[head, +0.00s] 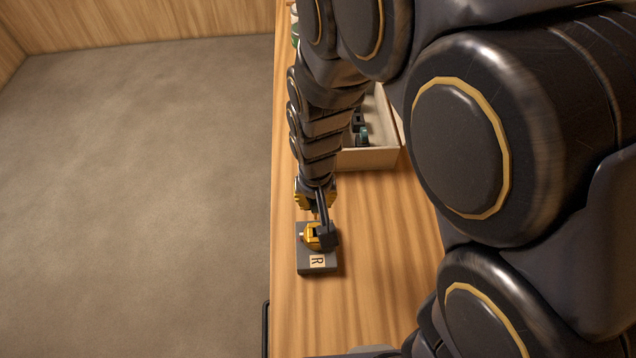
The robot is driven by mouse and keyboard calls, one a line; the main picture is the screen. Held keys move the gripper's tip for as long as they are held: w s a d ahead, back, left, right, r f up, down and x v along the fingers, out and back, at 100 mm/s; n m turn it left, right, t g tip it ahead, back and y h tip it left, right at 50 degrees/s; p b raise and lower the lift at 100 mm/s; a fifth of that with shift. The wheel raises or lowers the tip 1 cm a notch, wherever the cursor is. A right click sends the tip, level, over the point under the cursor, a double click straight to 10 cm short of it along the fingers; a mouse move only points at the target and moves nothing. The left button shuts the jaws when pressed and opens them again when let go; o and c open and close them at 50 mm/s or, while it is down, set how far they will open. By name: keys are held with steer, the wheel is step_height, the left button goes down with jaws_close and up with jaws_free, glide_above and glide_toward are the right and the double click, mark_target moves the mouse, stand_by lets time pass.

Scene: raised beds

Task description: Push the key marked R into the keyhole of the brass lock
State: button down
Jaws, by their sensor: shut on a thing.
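My gripper (319,236) reaches down from the back to a small dark block (304,268) on the wooden table. A pale label with the letter R (317,262) lies on the near part of the block's top. My gripper's black and yellow parts are close together over the far part of the block. It is shut on the key marked R, which is mostly hidden by the fingers. I cannot tell whether the key touches the block. I cannot make out the brass lock or its keyhole for certain.
A pale open-topped box (372,158) with dark and green items inside stands behind, right of my forearm. The table's left edge runs close beside the block, with floor beyond. The wooden tabletop (375,255) right of the block is clear. My arm hides much of the right side.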

mark_target(316, 217)
steer(key=shift+f, duration=2.9)
steer(key=shift+f, duration=1.8)
stand_by(0.6)
